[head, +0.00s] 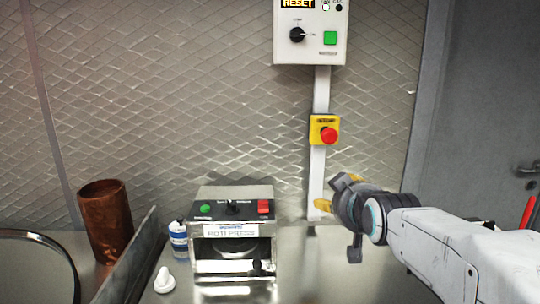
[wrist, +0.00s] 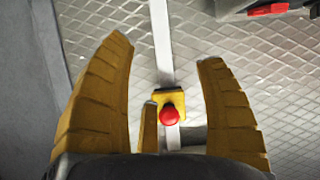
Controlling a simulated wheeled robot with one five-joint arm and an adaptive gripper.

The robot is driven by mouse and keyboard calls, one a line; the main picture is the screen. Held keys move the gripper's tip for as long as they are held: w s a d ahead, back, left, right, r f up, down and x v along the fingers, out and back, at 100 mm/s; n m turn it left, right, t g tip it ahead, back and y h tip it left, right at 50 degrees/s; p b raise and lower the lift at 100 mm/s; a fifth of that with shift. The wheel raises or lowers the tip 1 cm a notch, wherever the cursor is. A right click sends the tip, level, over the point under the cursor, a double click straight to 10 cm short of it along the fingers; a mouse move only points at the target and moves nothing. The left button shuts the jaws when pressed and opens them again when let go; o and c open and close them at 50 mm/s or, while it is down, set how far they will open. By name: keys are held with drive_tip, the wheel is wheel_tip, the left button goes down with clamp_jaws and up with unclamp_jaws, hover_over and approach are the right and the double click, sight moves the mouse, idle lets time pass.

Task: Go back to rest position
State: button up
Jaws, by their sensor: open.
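My gripper (head: 328,190) is in front of the wall at the right of the head view, with my white arm reaching in from the lower right. In the wrist view its yellow fingers (wrist: 165,75) are spread wide, with nothing between them. A yellow box with a red emergency button (head: 324,131) is on the wall above the gripper in the head view. The same red button (wrist: 169,115) shows beyond the fingers in the wrist view, apart from them.
A roti press (head: 233,232) stands on the steel counter (head: 325,270) left of my gripper. A white control panel (head: 311,40) hangs above. A copper cup (head: 106,220), a bottle (head: 179,241) and a white knob-like object (head: 164,281) are at the left. A grey door (head: 490,110) is at the right.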

drive_tip(key=s+f+g, duration=0.3)
drive_tip(key=s+f, duration=0.2)
drive_tip(key=s+f+m+g, duration=0.1)
drive_tip(key=s+f+g, duration=0.1)
drive_tip(key=s+f, duration=0.3)
drive_tip(key=s+f+g, duration=0.3)
drive_tip(key=s+f, duration=0.3)
drive_tip(key=shift+g+p, duration=0.3)
drive_tip(key=shift+p, duration=0.1)
drive_tip(key=s+g+p, duration=0.3)
drive_tip(key=s, duration=0.8)
drive_tip(key=s+r+t+p, duration=0.1)
drive_tip(key=s+r+p, duration=0.2)
drive_tip(key=r+p, duration=0.1)
drive_tip(key=shift+r+m+t+p, duration=0.3)
drive_tip(key=shift+r, duration=0.5)
drive_tip(key=shift+s, duration=0.1)
